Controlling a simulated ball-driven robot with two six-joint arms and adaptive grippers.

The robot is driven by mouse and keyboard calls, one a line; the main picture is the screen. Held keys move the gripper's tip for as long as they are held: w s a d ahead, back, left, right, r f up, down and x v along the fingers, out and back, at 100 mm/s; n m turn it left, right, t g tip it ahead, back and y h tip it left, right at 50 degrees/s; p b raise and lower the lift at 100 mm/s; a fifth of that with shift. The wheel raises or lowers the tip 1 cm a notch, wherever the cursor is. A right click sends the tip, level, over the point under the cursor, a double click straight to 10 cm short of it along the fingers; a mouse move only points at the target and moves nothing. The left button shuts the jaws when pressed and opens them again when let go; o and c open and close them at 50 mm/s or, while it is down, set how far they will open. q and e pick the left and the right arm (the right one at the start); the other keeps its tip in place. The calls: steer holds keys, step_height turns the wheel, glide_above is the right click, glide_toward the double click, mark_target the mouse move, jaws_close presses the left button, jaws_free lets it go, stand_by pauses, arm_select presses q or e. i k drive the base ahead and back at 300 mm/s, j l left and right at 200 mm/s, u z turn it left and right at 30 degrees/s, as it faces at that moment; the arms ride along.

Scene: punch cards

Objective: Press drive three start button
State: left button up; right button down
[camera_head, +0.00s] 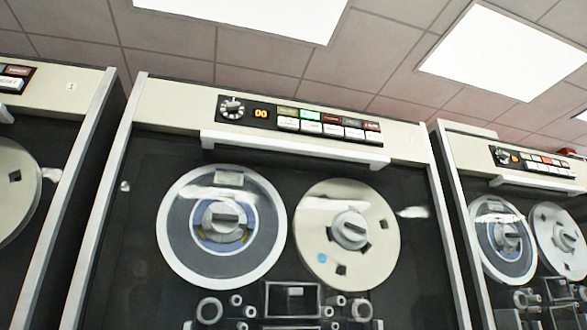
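A tape drive (167,112) with a cream top panel fills the middle of the view. Its control strip holds a dial (232,108), an orange "00" display (262,113) and a row of white buttons (332,129) under coloured labels. One label (310,115) glows green; others look red or dark. The lettering is too small to read, so I cannot tell which button is start. I cannot tell which drive is number three. Neither of my grippers is in view.
Another drive (45,82) stands at the left, partly cut off, and one more (470,142) at the right with a similar control strip. A white ledge (290,149) juts out below the middle buttons. Two tape reels (175,238) (322,222) sit below it.

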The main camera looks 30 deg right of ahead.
mark_target(542, 168)
steer(key=z, duration=2.35)
